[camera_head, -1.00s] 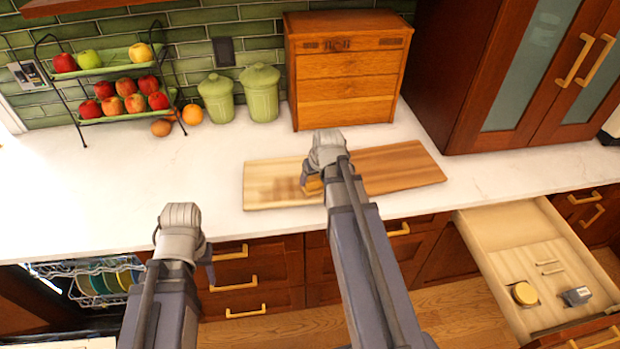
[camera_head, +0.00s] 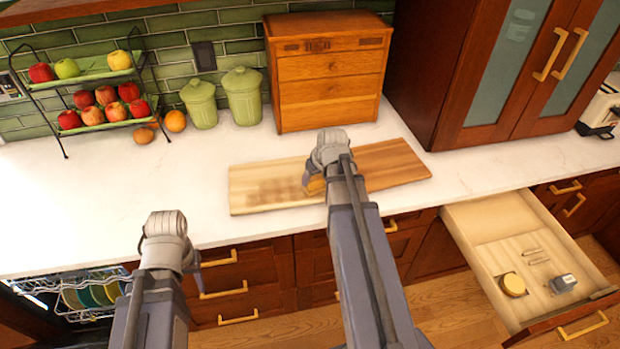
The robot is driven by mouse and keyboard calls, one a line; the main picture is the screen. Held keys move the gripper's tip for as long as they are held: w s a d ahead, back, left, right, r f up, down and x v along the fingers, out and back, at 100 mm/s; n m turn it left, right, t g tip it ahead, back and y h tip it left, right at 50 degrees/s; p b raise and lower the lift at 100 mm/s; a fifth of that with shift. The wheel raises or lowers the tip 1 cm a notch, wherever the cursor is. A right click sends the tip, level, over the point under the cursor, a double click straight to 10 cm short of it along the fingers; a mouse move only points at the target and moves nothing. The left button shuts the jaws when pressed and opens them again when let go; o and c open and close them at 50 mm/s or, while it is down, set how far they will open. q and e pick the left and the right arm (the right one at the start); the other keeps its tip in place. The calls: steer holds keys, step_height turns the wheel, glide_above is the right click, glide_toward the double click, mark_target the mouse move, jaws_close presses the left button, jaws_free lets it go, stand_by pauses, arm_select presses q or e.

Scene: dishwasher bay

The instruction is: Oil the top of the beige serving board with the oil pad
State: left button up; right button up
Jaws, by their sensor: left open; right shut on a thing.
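The beige serving board (camera_head: 245,188) lies flat on the white counter near its front edge. Its left part is pale with a darker brownish patch in the middle, and its right part is a deeper brown. My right gripper (camera_head: 315,184) is over the middle of the board, shut on the oil pad (camera_head: 316,187). Only a small tan piece of the pad shows beneath the fingers; whether it touches the board is hard to tell. My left gripper (camera_head: 167,222) is open and empty near the counter's front edge, left of the board; its fingertips are mostly hidden.
A wooden chest (camera_head: 330,85) and green canisters (camera_head: 242,100) stand behind the board. A fruit rack (camera_head: 95,100) is at the back left. An open drawer (camera_head: 495,225) juts out at the right, and a dish rack (camera_head: 85,290) shows at lower left. The counter's left side is clear.

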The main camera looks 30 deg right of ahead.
steer(key=shift+s+d, duration=0.25)
steer(key=shift+d, duration=0.7)
steer(key=shift+w+d, duration=0.15)
steer(key=shift+w, duration=0.4)
steer(key=shift+w+d, duration=0.15)
steer(key=shift+w, duration=0.35)
steer(key=shift+a, duration=0.1)
steer(key=shift+w+a, duration=0.35)
steer(key=shift+a, duration=0.7)
steer(key=shift+w+a, duration=0.3)
steer(key=shift+a, duration=0.75)
steer(key=shift+w+a, duration=0.35)
steer(key=shift+a, duration=0.7)
steer(key=shift+a, duration=0.1)
steer(key=shift+w+a, duration=0.3)
steer(key=shift+a, duration=0.5)
steer(key=shift+w+a, duration=0.3)
steer(key=shift+a, duration=0.45)
steer(key=shift+a, duration=0.1)
steer(key=shift+w+a, duration=0.25)
steer(key=shift+a, duration=0.5)
steer(key=shift+w+a, duration=0.2)
steer(key=shift+a, duration=0.5)
